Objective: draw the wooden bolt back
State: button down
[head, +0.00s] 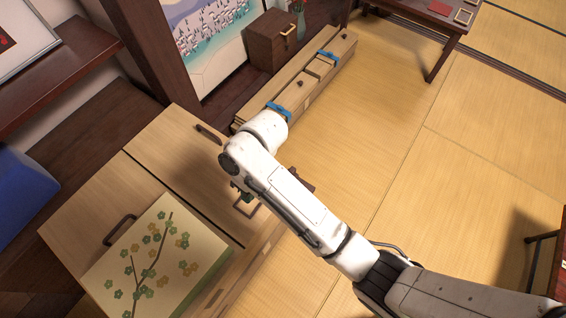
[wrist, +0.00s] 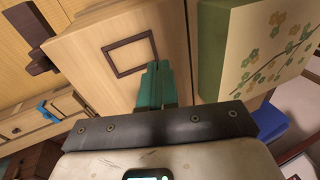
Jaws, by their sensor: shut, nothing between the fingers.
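The dark wooden piece that looks like the bolt (wrist: 40,58) sits at the left in the wrist view, by the edge of a pale wooden cabinet. In the head view the bolt (head: 302,181) shows only in part, beside my arm, which hides the rest. My gripper (wrist: 158,68) has its green fingers together with nothing between them. They are by the cabinet face, just right of a dark square frame (wrist: 130,55), and apart from the bolt. In the head view my gripper (head: 245,192) is partly hidden under the wrist.
A box with a blossom print (head: 155,262) stands on the pale cabinet (head: 75,228), close to my gripper. A long low chest with blue clasps (head: 300,88) lies behind. A low table (head: 425,28) is at the back right. The tatami floor (head: 390,130) right of the cabinet is clear.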

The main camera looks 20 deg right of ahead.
jog(key=w+a+f+n+g+h+b, duration=0.1)
jog(key=w+a+b, duration=0.1)
jog(key=w, duration=0.3)
jog(key=w+d+r+g+h+b, duration=0.1)
jog(key=w+d+h+b, duration=0.3)
jog(key=w+d, duration=0.6)
jog(key=shift+w+d+r+g+h+b, duration=0.2)
jog(key=shift+d+r+g+h+b, duration=0.15)
jog(key=shift+d, duration=0.45)
jog(key=shift+s+d+f, duration=0.65)
jog(key=shift+s+f, duration=0.45)
jog(key=shift+f, duration=0.45)
jog(key=shift+s+d+f, duration=0.6)
jog(key=shift+s+f, duration=0.55)
jog(key=shift+f, duration=0.35)
jog(key=shift+s+d+f, duration=0.65)
jog(key=shift+s+f, duration=0.45)
jog(key=shift+f, duration=0.45)
